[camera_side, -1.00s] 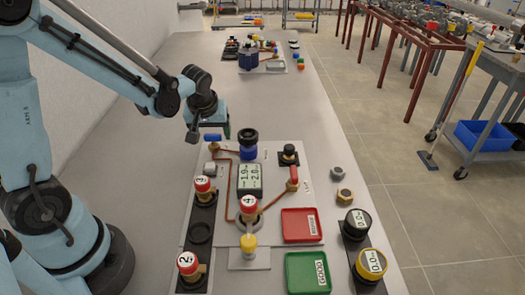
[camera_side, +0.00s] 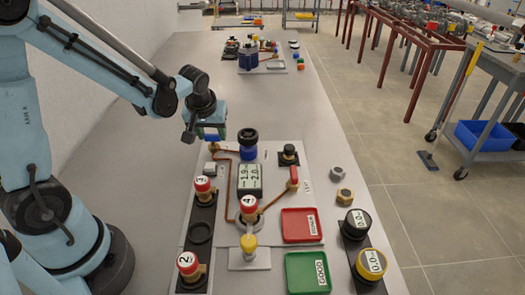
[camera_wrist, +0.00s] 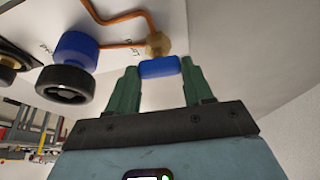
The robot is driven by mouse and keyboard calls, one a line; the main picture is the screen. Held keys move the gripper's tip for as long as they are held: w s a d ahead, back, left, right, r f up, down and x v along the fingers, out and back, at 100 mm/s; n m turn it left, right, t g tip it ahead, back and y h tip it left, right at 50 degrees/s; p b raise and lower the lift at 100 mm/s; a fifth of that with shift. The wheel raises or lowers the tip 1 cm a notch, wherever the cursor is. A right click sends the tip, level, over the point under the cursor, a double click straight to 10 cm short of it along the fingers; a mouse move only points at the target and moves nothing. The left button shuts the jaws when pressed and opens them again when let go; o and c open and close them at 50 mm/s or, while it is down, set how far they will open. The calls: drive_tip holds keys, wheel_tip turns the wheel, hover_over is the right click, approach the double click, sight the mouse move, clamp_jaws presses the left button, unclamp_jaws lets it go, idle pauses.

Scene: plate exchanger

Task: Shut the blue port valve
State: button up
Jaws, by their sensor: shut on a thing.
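The blue port valve's lever (camera_wrist: 160,67) sits between the two green fingers of my gripper (camera_wrist: 160,64) in the wrist view. It joins a brass valve body (camera_wrist: 158,44) with a copper pipe running from it. In the side view the blue lever (camera_side: 210,137) is at the far left corner of the grey panel, partly covered by my gripper (camera_side: 212,130). My gripper is shut on the lever, with one finger at each end of the blue piece. The lever's exact angle to the pipe is hard to tell.
A blue-based black knob (camera_side: 248,141) stands just right of my gripper. A gauge display (camera_side: 250,178), a red-handled valve (camera_side: 293,178), red-capped numbered parts, a red tray (camera_side: 301,224) and a green tray (camera_side: 308,272) are nearer the camera.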

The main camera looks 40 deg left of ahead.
drive_tip(key=m+h, duration=0.1)
drive_tip(key=m, duration=0.2)
drive_tip(key=shift+s+a+m+t, duration=0.1)
drive_tip(key=shift+m+t, duration=0.3)
drive_tip(key=m+h, duration=0.2)
drive_tip(key=m, duration=0.2)
drive_tip(key=shift+a+m, duration=0.15)
drive_tip(key=shift+m, duration=0.15)
drive_tip(key=m+h, duration=0.1)
drive_tip(key=m, duration=0.3)
drive_tip(key=shift+a+m+h, duration=0.1)
drive_tip(key=shift+m+h, duration=0.2)
drive_tip(key=shift+h, duration=0.1)
drive_tip(key=shift+m+g+h, duration=0.5)
drive_tip(key=shift+m+h, duration=0.2)
drive_tip(key=shift+m, duration=1.4)
drive_tip(key=o, duration=1)
drive_tip(key=shift+o, duration=0.2)
drive_tip(key=v, duration=1.2)
